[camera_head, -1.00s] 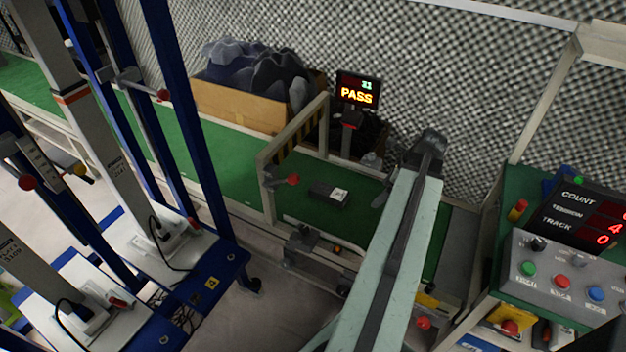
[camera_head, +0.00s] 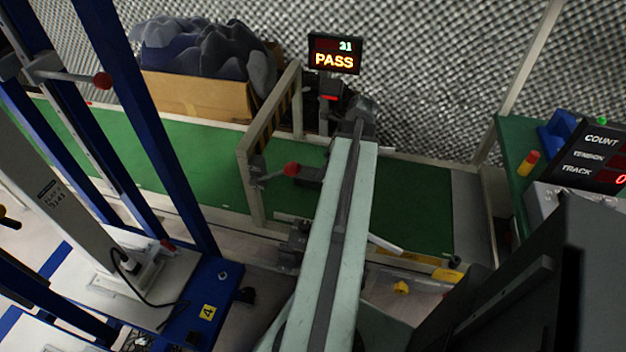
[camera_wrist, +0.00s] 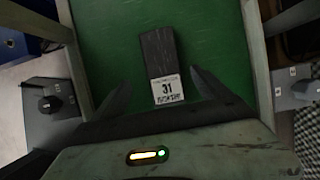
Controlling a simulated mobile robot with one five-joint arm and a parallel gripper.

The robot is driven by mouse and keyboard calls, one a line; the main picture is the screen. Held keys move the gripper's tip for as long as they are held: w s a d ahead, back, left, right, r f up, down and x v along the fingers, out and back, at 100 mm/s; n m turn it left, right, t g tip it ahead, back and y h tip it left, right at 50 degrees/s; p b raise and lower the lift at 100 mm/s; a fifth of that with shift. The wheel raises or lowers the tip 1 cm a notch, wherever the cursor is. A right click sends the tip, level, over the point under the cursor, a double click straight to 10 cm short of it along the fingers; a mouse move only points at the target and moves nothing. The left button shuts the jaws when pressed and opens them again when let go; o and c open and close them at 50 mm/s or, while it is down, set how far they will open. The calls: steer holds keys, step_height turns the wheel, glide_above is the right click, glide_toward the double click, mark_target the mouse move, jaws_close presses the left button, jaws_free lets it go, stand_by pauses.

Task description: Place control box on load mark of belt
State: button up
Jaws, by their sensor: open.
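The control box (camera_wrist: 158,55) is a dark oblong block with a white label reading 31 on its near end. It lies on the green belt (camera_head: 415,205). In the wrist view my gripper (camera_wrist: 160,80) is open, one finger on each side of the labelled end, with a gap on both sides. I cannot tell the height of the fingers over the belt. In the head view my arm covers most of the box, and a dark piece that seems to be its left end shows beside the arm. I cannot make out a load mark.
A frame with a striped bar and red knob (camera_head: 291,169) spans the belt at left. A PASS display (camera_head: 334,54) and a carton of dark lumps (camera_head: 180,93) stand behind. Blue-posted stands are at left, a control panel (camera_head: 590,160) at right. The belt right of my arm is clear.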

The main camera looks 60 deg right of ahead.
steer(key=shift+b+x, duration=1.05)
steer(key=shift+x, duration=0.35)
steer(key=b+x, duration=0.5)
steer(key=shift+d+f, duration=0.15)
steer(key=shift+d, duration=0.15)
jaws_close()
step_height(320, 180, up, 38)
steer(key=p, duration=3.8)
steer(key=shift+r, duration=0.25)
